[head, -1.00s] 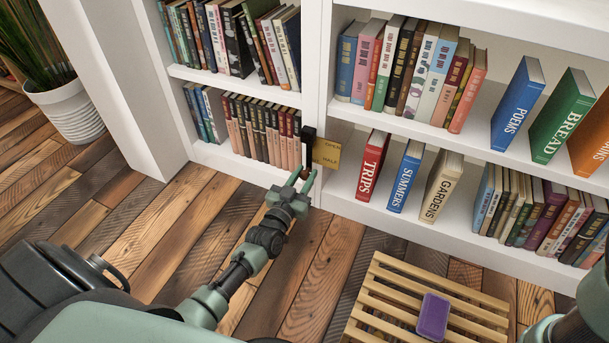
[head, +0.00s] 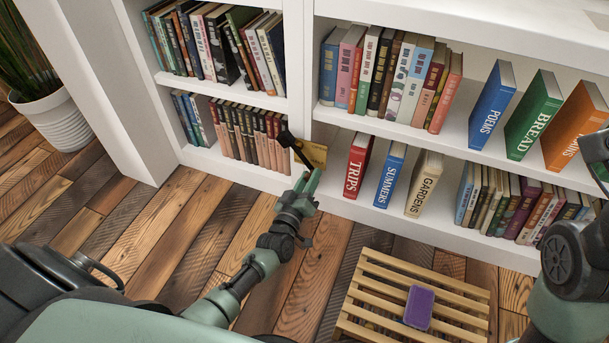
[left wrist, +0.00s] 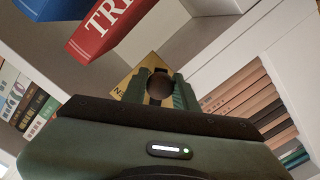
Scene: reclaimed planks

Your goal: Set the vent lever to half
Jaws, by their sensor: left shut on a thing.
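The vent lever (head: 296,146) is a dark bar on the white upright between the two bookcase bays. It slants down to the right from its top end. A yellow label plate (head: 316,153) sits behind it, and its wording is mostly covered. My left gripper (head: 308,179) is at the lever's lower end. In the left wrist view its two green fingers (left wrist: 159,88) are shut around the lever's round dark knob, with the yellow plate (left wrist: 124,87) behind. My right arm is at the right edge; part of its dark gripper (head: 598,150) is cut off there.
The books TRIPS (head: 357,165), SUMMERS (head: 390,174) and GARDENS (head: 424,184) stand just right of the lever. A slatted wooden stand (head: 372,290) with a purple block (head: 419,307) is on the floor. A potted plant (head: 55,119) stands at the left.

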